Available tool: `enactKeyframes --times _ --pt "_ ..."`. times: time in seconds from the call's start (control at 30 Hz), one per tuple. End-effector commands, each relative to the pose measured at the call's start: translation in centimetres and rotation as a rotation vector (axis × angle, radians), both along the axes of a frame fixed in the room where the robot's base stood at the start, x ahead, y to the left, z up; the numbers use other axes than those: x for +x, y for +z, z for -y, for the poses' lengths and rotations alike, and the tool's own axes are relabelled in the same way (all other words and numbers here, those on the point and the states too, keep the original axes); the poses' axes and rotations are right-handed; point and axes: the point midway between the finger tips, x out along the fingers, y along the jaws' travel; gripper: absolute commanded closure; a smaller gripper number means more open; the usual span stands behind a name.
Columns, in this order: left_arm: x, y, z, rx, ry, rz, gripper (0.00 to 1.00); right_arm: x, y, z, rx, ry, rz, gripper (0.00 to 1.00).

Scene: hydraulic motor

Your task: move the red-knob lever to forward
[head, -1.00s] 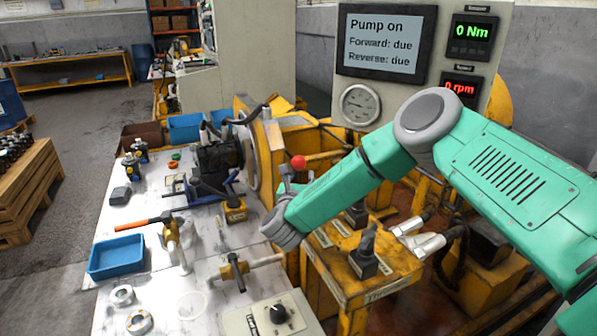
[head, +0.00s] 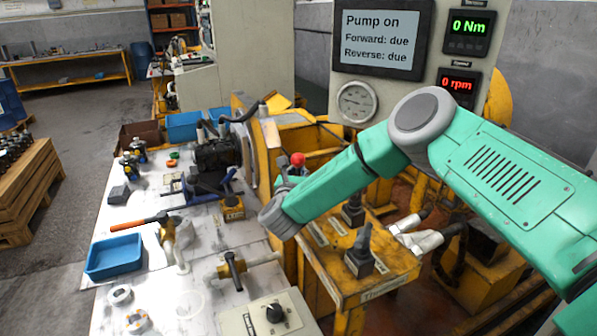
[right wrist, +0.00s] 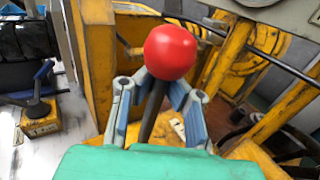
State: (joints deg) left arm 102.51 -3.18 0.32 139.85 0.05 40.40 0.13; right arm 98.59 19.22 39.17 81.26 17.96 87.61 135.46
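The red-knob lever shows in the head view (head: 297,159) at the yellow machine frame, and its round red ball fills the upper middle of the right wrist view (right wrist: 170,52). Its dark stem runs down between the two fingers of my right gripper (right wrist: 160,84). The fingers stand apart on either side of the stem, just under the ball, with gaps showing, so the gripper looks open around the lever. In the head view my right gripper (head: 291,174) is small and partly hides the stem. The lever's base is hidden. My left gripper is not in view.
A screen (head: 381,40) reads "Pump on, Forward: due, Reverse: due"; displays read 0 Nm (head: 470,28) and 0 rpm (head: 458,84). Black levers (head: 361,248) stand on a yellow valve block (head: 385,278) close by. The white bench (head: 205,262) at left carries tools and a blue tray (head: 114,257).

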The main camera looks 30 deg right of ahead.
Motion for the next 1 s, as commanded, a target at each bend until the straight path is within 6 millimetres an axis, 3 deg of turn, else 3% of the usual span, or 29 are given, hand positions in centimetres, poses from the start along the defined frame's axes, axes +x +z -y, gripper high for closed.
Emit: enactKeyframes --times 0.17,0.5,0.97,1.0 --pt "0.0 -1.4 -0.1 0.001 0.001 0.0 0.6 -0.2 -0.5 1.5 0.071 -0.014 -0.001 1.0" --pt "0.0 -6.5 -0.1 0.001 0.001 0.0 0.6 -0.6 -2.0 5.8 0.386 -0.008 0.016 1.0" --pt "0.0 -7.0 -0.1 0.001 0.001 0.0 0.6 -0.8 -1.9 6.5 0.448 -0.01 0.015 1.0" --pt "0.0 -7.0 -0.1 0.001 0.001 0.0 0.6 -0.8 -2.0 6.6 0.449 -0.009 0.015 0.95"
